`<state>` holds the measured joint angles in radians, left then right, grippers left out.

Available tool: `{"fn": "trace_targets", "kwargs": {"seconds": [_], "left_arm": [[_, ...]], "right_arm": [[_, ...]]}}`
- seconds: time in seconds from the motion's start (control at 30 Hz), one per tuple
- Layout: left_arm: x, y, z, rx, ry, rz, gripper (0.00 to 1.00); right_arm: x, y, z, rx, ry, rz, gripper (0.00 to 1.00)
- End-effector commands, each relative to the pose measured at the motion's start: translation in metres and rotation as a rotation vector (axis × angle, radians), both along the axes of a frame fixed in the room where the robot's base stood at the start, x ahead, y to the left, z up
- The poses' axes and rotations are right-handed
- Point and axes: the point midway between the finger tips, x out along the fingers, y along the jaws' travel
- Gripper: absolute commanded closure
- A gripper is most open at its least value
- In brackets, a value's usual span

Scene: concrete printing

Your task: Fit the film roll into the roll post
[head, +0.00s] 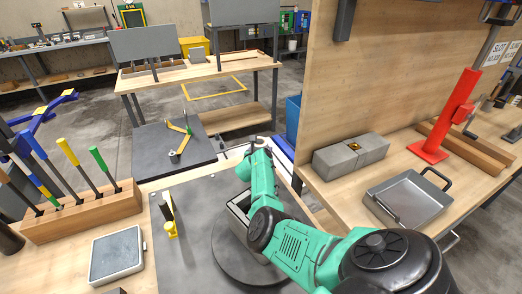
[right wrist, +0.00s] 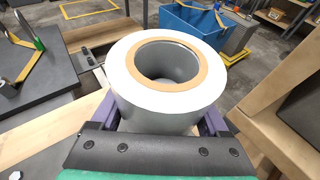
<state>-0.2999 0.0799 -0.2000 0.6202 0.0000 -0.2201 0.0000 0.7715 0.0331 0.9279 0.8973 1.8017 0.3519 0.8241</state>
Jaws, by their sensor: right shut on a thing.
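The film roll (right wrist: 168,75) is a white cylinder with a tan core ring and a hollow grey middle. It fills the centre of the right wrist view, with its open end facing up toward the camera. My right gripper (right wrist: 163,112) is shut on it, with purple fingers on its left and right sides. In the head view my green arm reaches away over the table, and I cannot make out the roll or the fingers. I cannot identify the roll post with certainty. My left gripper is not in view.
A dark platform (head: 160,152) carries a yellow and green bracket (head: 181,133). A round dark turntable (head: 225,252) lies under my arm. A blue bin (right wrist: 205,28) stands beyond the roll. A wooden panel (head: 390,70) rises at the right. A tool block (head: 85,215) stands left.

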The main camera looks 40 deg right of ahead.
Motion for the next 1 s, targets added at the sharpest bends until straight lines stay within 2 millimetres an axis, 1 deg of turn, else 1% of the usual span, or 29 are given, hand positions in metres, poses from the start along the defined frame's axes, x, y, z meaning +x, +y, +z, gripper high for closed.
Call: {"fn": "trace_targets", "kwargs": {"seconds": [0.37, 0.4, 0.43, 0.47, 0.67, 0.77, 0.87, 1.0], "left_arm": [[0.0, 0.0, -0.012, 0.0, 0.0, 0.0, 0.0], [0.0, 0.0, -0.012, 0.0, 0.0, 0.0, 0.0], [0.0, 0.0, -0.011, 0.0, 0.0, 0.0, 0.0], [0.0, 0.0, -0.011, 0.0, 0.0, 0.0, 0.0], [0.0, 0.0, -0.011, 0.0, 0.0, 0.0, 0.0], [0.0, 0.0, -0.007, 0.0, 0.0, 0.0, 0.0], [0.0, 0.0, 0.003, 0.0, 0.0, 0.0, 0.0], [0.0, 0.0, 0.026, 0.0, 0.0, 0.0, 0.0]], "right_arm": [[0.0, 0.0, -0.012, -0.002, -0.001, 0.0, 1.0], [0.0, -0.001, -0.011, -0.002, -0.002, 0.0, 0.18], [0.0, -0.001, -0.01, -0.002, -0.002, 0.0, 0.06], [0.0, -0.001, -0.01, -0.002, -0.002, 0.0, 0.0], [0.0, 0.0, -0.012, 0.001, 0.001, 0.0, 0.0], [0.0, 0.0, -0.007, 0.001, 0.0, 0.0, 0.0], [0.0, 0.0, 0.006, 0.001, -0.001, 0.0, 0.0], [0.0, 0.0, 0.037, 0.0, -0.002, -0.001, 0.0]]}}
